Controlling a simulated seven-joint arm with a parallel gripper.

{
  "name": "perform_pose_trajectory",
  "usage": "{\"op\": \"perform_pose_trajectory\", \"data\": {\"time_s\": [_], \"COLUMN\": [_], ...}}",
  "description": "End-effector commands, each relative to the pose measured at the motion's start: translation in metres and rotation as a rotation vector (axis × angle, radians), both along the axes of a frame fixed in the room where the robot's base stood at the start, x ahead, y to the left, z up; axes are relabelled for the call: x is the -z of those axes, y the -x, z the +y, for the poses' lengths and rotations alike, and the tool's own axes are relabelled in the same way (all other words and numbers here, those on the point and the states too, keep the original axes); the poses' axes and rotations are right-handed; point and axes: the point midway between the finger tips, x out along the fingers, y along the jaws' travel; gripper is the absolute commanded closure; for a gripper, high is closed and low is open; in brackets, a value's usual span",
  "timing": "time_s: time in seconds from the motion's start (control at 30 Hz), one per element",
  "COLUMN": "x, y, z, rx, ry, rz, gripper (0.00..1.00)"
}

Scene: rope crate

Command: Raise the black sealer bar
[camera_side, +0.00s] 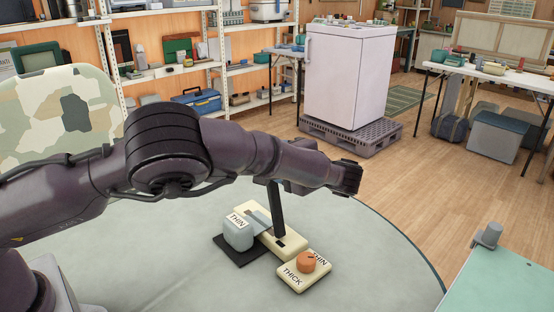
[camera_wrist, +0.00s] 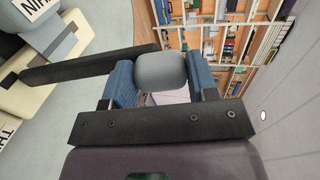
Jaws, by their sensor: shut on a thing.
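The black sealer bar (camera_side: 277,210) stands steeply raised from the cream sealer base (camera_side: 290,244) on the round table. Its upper end meets my arm, which hides the fingertips there. In the wrist view, the bar (camera_wrist: 90,66) runs from the cream sealer (camera_wrist: 40,72) at left toward a grey rounded grip at its end (camera_wrist: 161,72). My gripper (camera_wrist: 162,84) has its blue-grey fingers on both sides of this grip and is shut on it.
A pale block marked THIN (camera_side: 238,233) sits beside the sealer on a dark pad (camera_side: 240,257). A control box (camera_side: 290,279) with an orange dial (camera_side: 306,261) lies in front. The round table (camera_side: 180,275) is otherwise clear. A green table (camera_side: 495,285) stands at right.

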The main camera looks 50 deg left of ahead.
Motion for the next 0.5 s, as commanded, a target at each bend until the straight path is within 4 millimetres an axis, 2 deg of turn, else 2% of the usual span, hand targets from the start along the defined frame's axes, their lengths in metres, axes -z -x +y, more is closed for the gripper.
{"op": "perform_pose_trajectory", "data": {"time_s": [0.17, 0.2, 0.3, 0.5], "x": [-0.0011, -0.001, -0.0008, -0.0002], "y": [-0.001, -0.001, -0.0009, -0.0007], "z": [-0.0028, -0.003, -0.003, -0.002], "rx": [0.009, 0.009, 0.009, 0.006], "ry": [-0.001, 0.0, 0.001, 0.002], "rz": [-0.001, -0.001, 0.0, 0.001], "gripper": [0.75, 0.45, 0.22, 0.21]}}
